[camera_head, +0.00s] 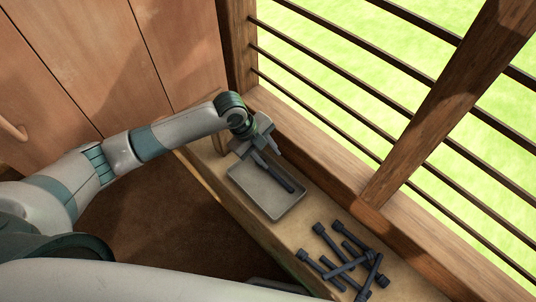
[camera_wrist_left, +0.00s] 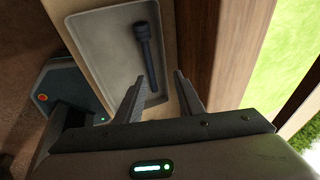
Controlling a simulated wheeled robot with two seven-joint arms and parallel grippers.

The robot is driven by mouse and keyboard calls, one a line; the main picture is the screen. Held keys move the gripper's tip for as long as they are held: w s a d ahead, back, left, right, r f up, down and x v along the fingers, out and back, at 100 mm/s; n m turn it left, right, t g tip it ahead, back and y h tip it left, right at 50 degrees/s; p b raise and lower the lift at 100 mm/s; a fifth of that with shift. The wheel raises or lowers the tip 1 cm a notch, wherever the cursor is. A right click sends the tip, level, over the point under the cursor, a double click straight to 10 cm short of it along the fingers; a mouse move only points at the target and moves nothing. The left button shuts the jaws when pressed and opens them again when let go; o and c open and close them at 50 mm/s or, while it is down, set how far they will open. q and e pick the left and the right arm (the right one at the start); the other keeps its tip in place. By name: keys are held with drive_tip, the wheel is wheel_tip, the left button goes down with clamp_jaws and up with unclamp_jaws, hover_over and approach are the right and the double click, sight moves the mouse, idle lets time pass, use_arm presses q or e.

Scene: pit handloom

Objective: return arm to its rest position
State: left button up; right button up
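My left arm reaches in from the left in the head view. My right gripper is in neither view.
Several dark bolt-like pieces (camera_head: 345,258) lie in a loose pile on the ledge (camera_head: 295,237). A window with dark horizontal bars (camera_head: 345,85) and a slanting wooden post (camera_head: 445,105) borders the ledge. Brown wooden panels (camera_head: 110,60) stand at the left.

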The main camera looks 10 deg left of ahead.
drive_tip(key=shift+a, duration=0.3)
